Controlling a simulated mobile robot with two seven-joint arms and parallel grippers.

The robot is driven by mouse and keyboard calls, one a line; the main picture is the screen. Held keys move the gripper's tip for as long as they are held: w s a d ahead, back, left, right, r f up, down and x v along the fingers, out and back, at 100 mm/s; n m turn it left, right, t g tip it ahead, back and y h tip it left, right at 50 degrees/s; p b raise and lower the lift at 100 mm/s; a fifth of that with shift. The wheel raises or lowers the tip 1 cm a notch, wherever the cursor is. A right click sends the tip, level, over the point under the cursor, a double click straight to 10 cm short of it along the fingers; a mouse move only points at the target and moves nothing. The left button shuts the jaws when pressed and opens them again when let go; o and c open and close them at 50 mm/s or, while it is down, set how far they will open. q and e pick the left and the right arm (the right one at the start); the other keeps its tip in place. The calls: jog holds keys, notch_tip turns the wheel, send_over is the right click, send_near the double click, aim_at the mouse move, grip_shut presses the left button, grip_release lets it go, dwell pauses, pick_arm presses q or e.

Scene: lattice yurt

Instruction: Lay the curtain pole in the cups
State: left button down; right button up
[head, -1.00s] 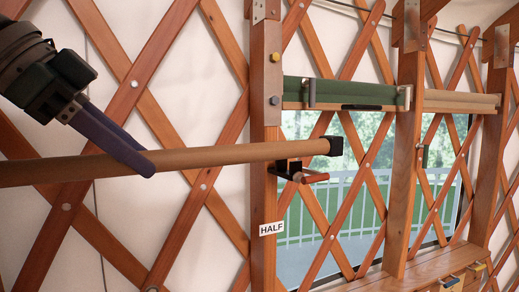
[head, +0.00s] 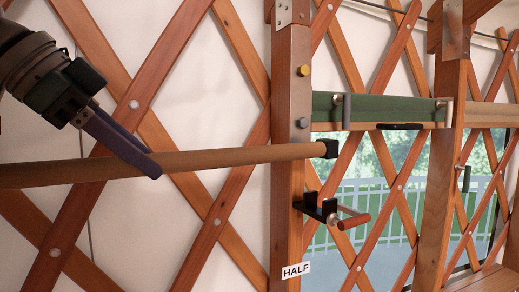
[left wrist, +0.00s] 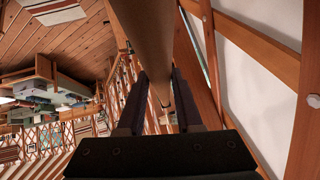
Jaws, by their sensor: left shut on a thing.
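The curtain pole (head: 215,160) is a long tan rod with a black end cap (head: 331,149). My left gripper (head: 150,165) is shut on it, with dark fingers around the rod; in the left wrist view the pole (left wrist: 150,40) runs between the fingers. The pole is nearly level, its right end slightly higher, and its left end runs out of view. A second cup cannot be seen. My right gripper is not in view.
Crossed lattice slats (head: 70,215) stand behind the pole.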

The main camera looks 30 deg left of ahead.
aim_at(29, 175)
pick_arm(q)
notch_tip(29, 175, down, 6)
jog(key=b, duration=0.4)
jog(key=shift+r, duration=0.15)
dwell(1.9)
jog(key=shift+f+b, duration=1.25)
jog(key=shift+f, duration=0.8)
jog(key=c, duration=0.5)
grip_release()
jog(key=p+v, duration=0.5)
jog(key=v, duration=0.5)
jog(key=shift+p, duration=0.35)
